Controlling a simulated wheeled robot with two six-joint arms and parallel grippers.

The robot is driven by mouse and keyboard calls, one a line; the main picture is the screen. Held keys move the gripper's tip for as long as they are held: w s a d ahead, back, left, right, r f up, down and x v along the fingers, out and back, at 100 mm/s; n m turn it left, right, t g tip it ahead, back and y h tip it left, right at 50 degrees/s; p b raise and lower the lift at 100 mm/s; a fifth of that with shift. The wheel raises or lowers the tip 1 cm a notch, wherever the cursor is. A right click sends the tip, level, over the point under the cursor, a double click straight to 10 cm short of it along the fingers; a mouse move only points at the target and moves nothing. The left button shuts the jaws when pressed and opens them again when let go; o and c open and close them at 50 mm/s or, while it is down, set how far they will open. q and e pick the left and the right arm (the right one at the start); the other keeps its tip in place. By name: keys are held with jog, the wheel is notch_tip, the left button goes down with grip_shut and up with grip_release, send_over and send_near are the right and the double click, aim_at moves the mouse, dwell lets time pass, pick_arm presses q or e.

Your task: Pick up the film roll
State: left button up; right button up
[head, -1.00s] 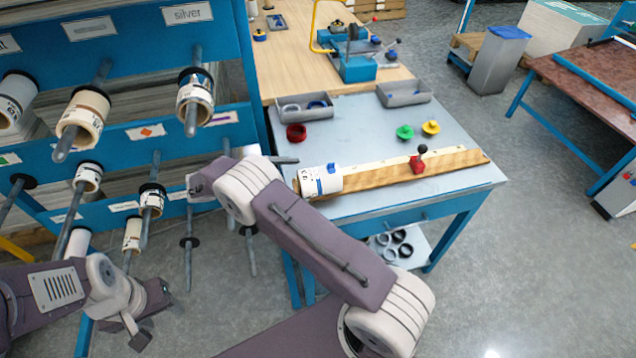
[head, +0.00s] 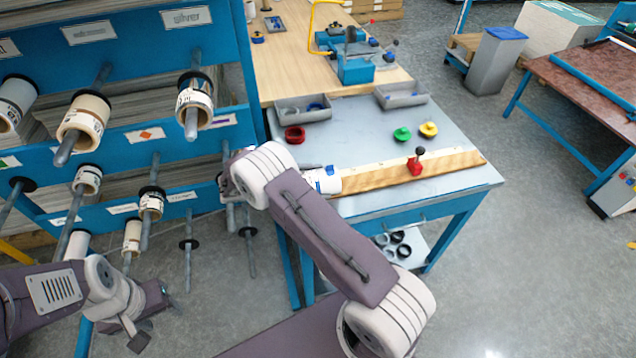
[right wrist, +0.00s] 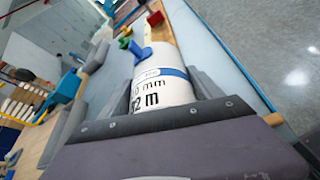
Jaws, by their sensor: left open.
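The film roll (head: 328,181) is white with a blue band and dark print. It lies on its side at the left end of the wooden measuring board on the table, its left part hidden by my right arm. In the right wrist view the roll (right wrist: 163,78) lies between the fingers of my right gripper (right wrist: 152,92). The right finger is close against it; whether both fingers press on it I cannot tell. My left gripper (head: 137,328) is open and empty at the lower left, away from the table.
The wooden board (head: 450,162) carries a red stop (head: 415,166). A blue rack (head: 150,70) with several rolls on pegs stands at left.

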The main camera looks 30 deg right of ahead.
aim_at(326, 171)
jog(key=c, duration=0.8)
jog(key=shift+r, duration=0.15)
jog(key=shift+r, duration=0.7)
notch_tip(326, 171, up, 3)
jog(key=shift+s+d+f, duration=0.1)
jog(key=shift+d+f, duration=0.05)
jog(key=s+d+r, duration=0.2)
jog(key=d, duration=0.1)
jog(key=s+d+r, duration=0.2)
jog(key=d, duration=0.1)
jog(key=s+d+r, duration=0.2)
jog(key=d, duration=0.1)
jog(key=shift+s+d+r+p, duration=0.2)
jog(key=shift+d+r+p, duration=0.05)
jog(key=shift+r+p, duration=0.1)
